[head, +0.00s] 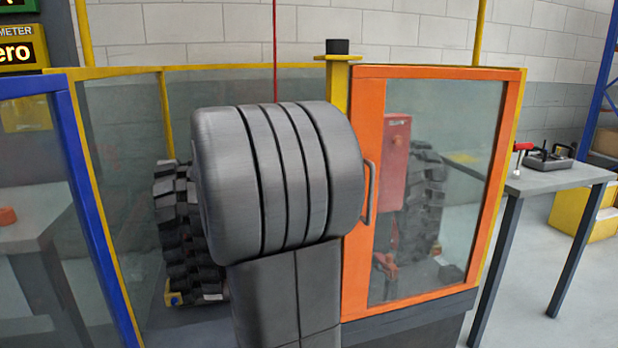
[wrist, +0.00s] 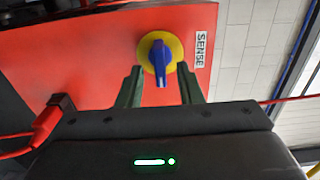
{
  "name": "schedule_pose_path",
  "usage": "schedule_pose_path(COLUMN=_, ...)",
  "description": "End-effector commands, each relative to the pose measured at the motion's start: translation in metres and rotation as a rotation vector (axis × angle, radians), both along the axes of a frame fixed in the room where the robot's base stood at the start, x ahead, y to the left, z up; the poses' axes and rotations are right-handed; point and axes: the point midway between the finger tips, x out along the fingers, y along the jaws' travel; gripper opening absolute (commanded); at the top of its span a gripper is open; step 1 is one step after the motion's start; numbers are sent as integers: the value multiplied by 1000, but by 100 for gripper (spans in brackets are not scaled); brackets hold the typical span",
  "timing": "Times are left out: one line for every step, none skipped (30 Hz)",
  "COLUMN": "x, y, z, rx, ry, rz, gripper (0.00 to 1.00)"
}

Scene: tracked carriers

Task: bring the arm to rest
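My gripper (wrist: 159,68) shows in the wrist view with its two green fingers apart. A blue rotary knob (wrist: 161,66) on a yellow disc (wrist: 174,46) appears between the fingertips, with a gap on each side. I cannot tell how far beyond the tips it lies. Nothing is held. In the head view my own large grey arm link fills the centre and hides part of the scene; my gripper does not show there.
An orange-framed glass door (head: 369,200) with a handle (head: 369,195) stands right of my arm. Behind the glass are black tracks (head: 422,200) and a red box (head: 394,160). A blue-framed panel (head: 92,210) is at left. A grey table (head: 550,180) stands at right.

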Motion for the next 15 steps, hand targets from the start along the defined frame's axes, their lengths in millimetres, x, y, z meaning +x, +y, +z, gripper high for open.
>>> schedule_pose_path(x=-6, y=-2, z=1, rx=0, ry=-1, rz=1, gripper=33)
schedule_pose_path(x=-10, y=-3, z=1, rx=0, ry=0, rz=1, gripper=33)
schedule_pose_path(x=-16, y=-4, z=1, rx=1, ry=-2, rz=1, gripper=33)
schedule_pose_path(x=-20, y=-6, z=1, rx=0, ry=-1, rz=1, gripper=33)
schedule_pose_path(x=-25, y=-7, z=1, rx=0, ry=-1, rz=1, gripper=33)
schedule_pose_path(x=-32, y=-9, z=2, rx=1, ry=-2, rz=0, gripper=33)
schedule_pose_path(x=-36, y=-11, z=1, rx=0, ry=-1, rz=0, gripper=33)
schedule_pose_path(x=-41, y=-12, z=2, rx=1, ry=-2, rz=0, gripper=33)
schedule_pose_path(x=-48, y=-14, z=2, rx=1, ry=-2, rz=0, gripper=33)
schedule_pose_path(x=-52, y=-15, z=2, rx=2, ry=-2, rz=0, gripper=33)
schedule_pose_path(x=-57, y=-16, z=2, rx=2, ry=-2, rz=1, gripper=33)
schedule_pose_path(x=-63, y=-18, z=2, rx=2, ry=-2, rz=1, gripper=33)
schedule_pose_path(x=-68, y=-19, z=2, rx=1, ry=-1, rz=1, gripper=33)
schedule_pose_path(x=-73, y=-21, z=2, rx=2, ry=-2, rz=1, gripper=33)
schedule_pose_path(x=-79, y=-22, z=2, rx=0, ry=-1, rz=1, gripper=33)
